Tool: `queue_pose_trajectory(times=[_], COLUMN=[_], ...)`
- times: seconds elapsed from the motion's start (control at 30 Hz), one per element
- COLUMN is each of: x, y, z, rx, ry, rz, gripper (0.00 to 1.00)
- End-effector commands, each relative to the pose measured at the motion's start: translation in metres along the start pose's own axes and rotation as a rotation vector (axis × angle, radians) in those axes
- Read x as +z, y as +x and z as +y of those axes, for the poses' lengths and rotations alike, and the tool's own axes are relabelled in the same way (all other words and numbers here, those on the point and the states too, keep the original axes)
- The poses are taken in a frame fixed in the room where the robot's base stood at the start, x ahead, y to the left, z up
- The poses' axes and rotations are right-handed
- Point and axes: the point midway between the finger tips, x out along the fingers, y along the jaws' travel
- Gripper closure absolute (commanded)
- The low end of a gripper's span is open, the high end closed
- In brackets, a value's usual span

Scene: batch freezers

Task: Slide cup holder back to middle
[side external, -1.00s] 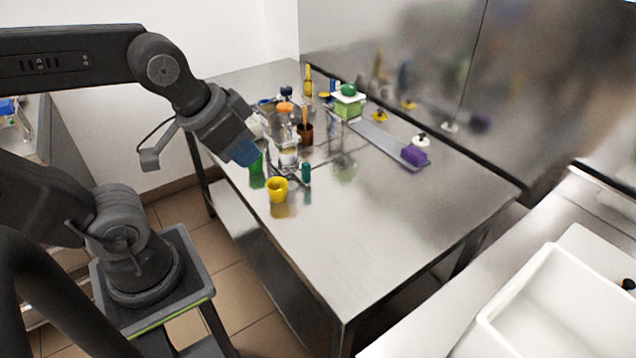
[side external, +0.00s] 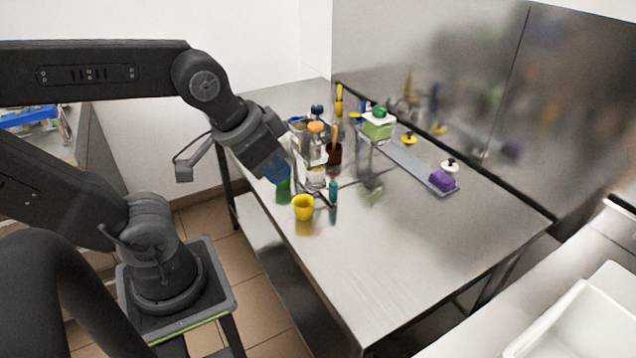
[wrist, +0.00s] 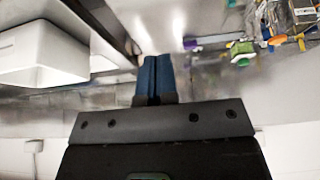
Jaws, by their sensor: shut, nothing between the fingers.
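My gripper (side external: 276,170) is over the left edge of the steel table in the side view, beside the clutter at the near left. Its blue fingers are together and empty in the wrist view (wrist: 157,80). A yellow cup (side external: 303,208) stands near the table's front left edge, apart from the fingers. A green item (side external: 284,188) shows just below the fingertips; I cannot tell if they touch. A clear jar (side external: 315,179) and a teal item (side external: 333,190) stand close by, among thin dark metal parts. I cannot make out for sure which piece is the cup holder.
A brown cup (side external: 334,155) holds an orange-handled tool behind. A green-and-white box (side external: 378,124) and a grey strip (side external: 410,163) with a purple block (side external: 441,180) lie along the back wall. The right half of the steel table (side external: 420,250) is bare.

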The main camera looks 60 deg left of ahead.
Motion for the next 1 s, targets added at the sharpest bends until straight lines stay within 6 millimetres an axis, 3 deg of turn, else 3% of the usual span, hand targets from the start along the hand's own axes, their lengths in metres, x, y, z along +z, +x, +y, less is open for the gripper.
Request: queue_pose_trajectory(times=[0.3,0.47,0.57,0.8,1.0], x=[0.0,-0.008,-0.026,-0.089,-0.127], y=[0.0,0.002,0.009,0.051,0.106], z=[0.0,-0.003,-0.011,-0.05,-0.097], rx=[0.0,-0.007,-0.02,-0.048,-0.049], ry=[0.0,-0.001,0.0,0.005,0.006], rz=[0.0,-0.017,-0.054,-0.194,-0.309], gripper=[0.99,0.84,0.74,0.53,0.53])
